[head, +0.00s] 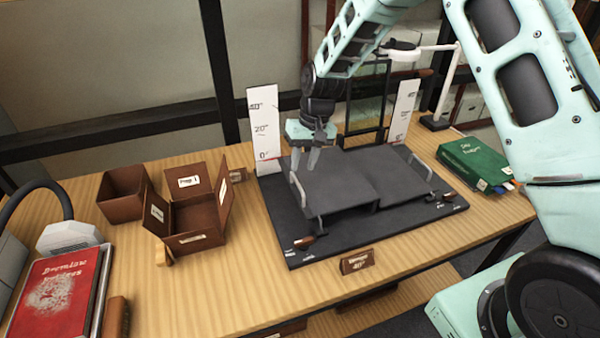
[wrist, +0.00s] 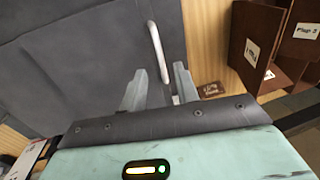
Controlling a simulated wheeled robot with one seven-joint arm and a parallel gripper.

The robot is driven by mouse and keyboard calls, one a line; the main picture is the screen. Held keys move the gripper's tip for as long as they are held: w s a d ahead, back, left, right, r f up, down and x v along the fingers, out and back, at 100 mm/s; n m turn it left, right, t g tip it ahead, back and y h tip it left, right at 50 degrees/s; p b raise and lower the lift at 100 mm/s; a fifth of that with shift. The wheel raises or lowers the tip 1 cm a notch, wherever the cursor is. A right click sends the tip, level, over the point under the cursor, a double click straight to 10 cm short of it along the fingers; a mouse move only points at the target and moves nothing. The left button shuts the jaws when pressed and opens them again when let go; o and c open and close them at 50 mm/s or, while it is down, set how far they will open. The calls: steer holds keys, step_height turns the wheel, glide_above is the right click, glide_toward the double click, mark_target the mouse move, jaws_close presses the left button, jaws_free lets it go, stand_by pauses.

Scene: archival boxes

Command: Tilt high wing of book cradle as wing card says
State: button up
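The dark book cradle (head: 290,245) stands on the table, with a left wing (head: 335,190) and a right wing (head: 385,165), both lying nearly flat. A pale bar handle (head: 298,192) stands on the left wing's outer edge; another handle (head: 420,166) is on the right wing. The wing card (head: 357,262) at the front reads "40°"; its upper word is too small to read. My gripper (head: 313,158) is open and empty above the left wing, near its handle. In the wrist view, the handle (wrist: 157,52) lies beyond the gap between the fingertips (wrist: 160,78).
White angle scales stand behind the cradle at left (head: 265,130) and right (head: 403,112).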

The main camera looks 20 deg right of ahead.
mark_target(298, 183)
steer(key=shift+a+f+p, duration=0.2)
steer(key=shift+a+f, duration=0.05)
steer(key=shift+f, duration=1)
steer(key=shift+a+f+p, duration=0.2)
steer(key=shift+a+f, duration=0.05)
steer(key=shift+f, duration=1)
jaws_close()
